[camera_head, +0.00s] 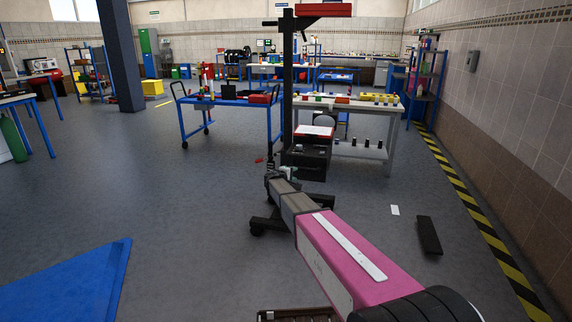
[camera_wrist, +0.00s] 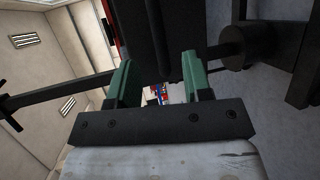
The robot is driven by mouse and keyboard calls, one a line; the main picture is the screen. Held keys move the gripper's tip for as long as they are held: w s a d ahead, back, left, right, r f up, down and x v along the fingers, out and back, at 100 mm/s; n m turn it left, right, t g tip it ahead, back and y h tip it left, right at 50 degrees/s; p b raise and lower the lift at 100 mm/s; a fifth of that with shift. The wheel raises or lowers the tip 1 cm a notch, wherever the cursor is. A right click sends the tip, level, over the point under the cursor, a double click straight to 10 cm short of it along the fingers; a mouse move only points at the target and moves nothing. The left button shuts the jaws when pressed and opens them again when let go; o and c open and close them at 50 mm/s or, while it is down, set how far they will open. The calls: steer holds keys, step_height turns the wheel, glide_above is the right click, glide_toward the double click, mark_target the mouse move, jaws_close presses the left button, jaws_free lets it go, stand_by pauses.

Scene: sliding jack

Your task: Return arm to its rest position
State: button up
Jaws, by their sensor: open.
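The sliding jack stands ahead in the head view, with a tall dark post (camera_head: 288,85), a red piece (camera_head: 323,10) at its top and dark feet near the floor. My arm reaches forward and down to it. My gripper (camera_head: 279,172) is close to the lower post, small and partly hidden by my wrist. In the wrist view my gripper (camera_wrist: 158,76) shows two green fingers spread apart with a gap between them. A dark upright part (camera_wrist: 152,38) of the jack fills the view beyond the fingers. A dark bar (camera_wrist: 62,89) runs to the left finger; whether it touches is unclear.
A blue trolley (camera_head: 230,104) stands behind to the left, and a workbench (camera_head: 390,150) to the right behind the jack. A dark flat piece (camera_head: 429,235) and a white sheet (camera_head: 395,210) lie on the floor at right.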

steer(key=s+d+f+m+g+y, duration=0.15)
steer(key=s+d, duration=0.25)
steer(key=s, duration=0.4)
steer(key=s+d+f+m+g, duration=0.2)
steer(key=s+d+m+g, duration=0.15)
steer(key=s, duration=0.35)
steer(key=s+f+m+g+y, duration=0.1)
steer(key=s+m+g+y, duration=0.1)
steer(key=s, duration=1.5)
steer(key=s+f+m+g+y, duration=0.2)
steer(key=s+y, duration=0.5)
steer(key=s, duration=0.9)
steer(key=m+g, duration=0.1)
steer(key=g, duration=0.1)
steer(key=shift+s+a+g, duration=0.25)
steer(key=shift+s+g, duration=0.05)
steer(key=shift+s, duration=0.1)
